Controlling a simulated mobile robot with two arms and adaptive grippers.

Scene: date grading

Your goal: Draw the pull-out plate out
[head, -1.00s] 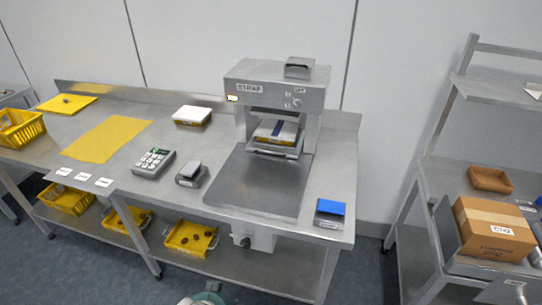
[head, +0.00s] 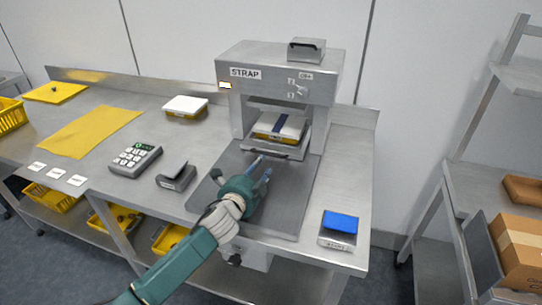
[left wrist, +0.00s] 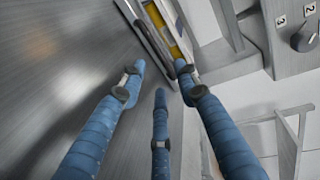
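The pull-out plate (head: 280,154) sits inside the grey strapping machine (head: 276,75), with a handle bar along its front. A white and yellow box with a dark blue band (head: 280,128) lies on the plate. My left gripper (head: 262,170) is just in front of the plate, above the machine's flat grey bed, with its fingers spread and nothing between them. In the left wrist view, the plate's front edge and bar (left wrist: 150,37) lie just beyond the blue fingertips (left wrist: 160,80); contact cannot be told. My right gripper is not in view.
A scale-like device with a blue top (head: 340,222) stands right of the bed. A small grey device (head: 176,176) and a keypad (head: 134,160) stand to its left. A white-topped box (head: 186,107) is behind them. A shelf with cardboard boxes stands far right.

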